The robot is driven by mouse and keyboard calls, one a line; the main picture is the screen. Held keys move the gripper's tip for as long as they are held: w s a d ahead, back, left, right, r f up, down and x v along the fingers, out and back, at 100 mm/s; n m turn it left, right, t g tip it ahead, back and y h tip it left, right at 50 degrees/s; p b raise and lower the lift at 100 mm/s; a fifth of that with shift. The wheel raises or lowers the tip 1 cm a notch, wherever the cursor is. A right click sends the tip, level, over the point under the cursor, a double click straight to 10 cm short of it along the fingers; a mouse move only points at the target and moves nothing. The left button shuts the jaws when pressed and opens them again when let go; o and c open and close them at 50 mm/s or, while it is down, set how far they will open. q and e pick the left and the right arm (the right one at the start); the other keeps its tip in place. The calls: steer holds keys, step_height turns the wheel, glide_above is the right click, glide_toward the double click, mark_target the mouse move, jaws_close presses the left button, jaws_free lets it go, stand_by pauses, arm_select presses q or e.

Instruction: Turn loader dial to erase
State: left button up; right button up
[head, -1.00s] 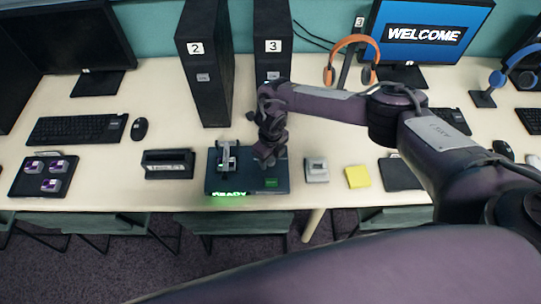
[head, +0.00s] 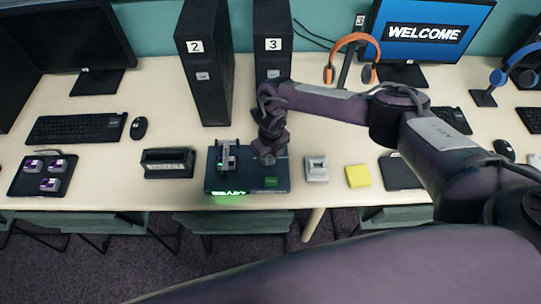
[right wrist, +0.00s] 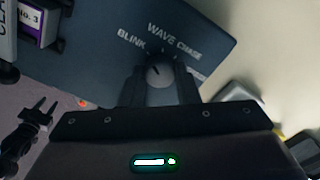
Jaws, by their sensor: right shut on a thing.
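The loader (head: 213,178) is a dark flat box on the table with a glowing green READY sign on its front edge. Its dial (right wrist: 157,72) shows in the right wrist view, a dark round knob with a short pale mark that leans up-left, towards BLINK. The labels BLINK, WAVE and CHASE curve around it; a fourth label at the right is too blurred to read. My right gripper (head: 267,158) reaches down over the loader's right half. In the right wrist view its fingers (right wrist: 158,86) are shut on the dial, one on each side.
A cartridge stands in the loader's left part (head: 228,157). A dark labelled holder (head: 168,165) and a tray of cartridges (head: 22,180) lie to the left. A grey device (head: 316,168) and a yellow pad (head: 358,176) lie to the right. Tower 3 (head: 270,55) stands behind.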

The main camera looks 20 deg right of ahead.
steer(key=m, duration=0.2)
steer(key=shift+m, duration=0.4)
steer(key=m, duration=0.2)
steer(key=shift+m, duration=0.4)
steer(key=m, duration=0.3)
steer(key=shift+r+m, duration=0.1)
steer(key=shift+m, duration=0.2)
steer(key=m, duration=0.2)
steer(key=shift+m+p, duration=0.35)
steer(key=shift+m, duration=0.05)
steer(key=m+p, duration=0.2)
steer(key=m, duration=0.4)
steer(key=m+p, duration=0.1)
steer(key=m, duration=0.2)
steer(key=shift+m+p, duration=1.05)
steer(key=shift+m, duration=0.95)
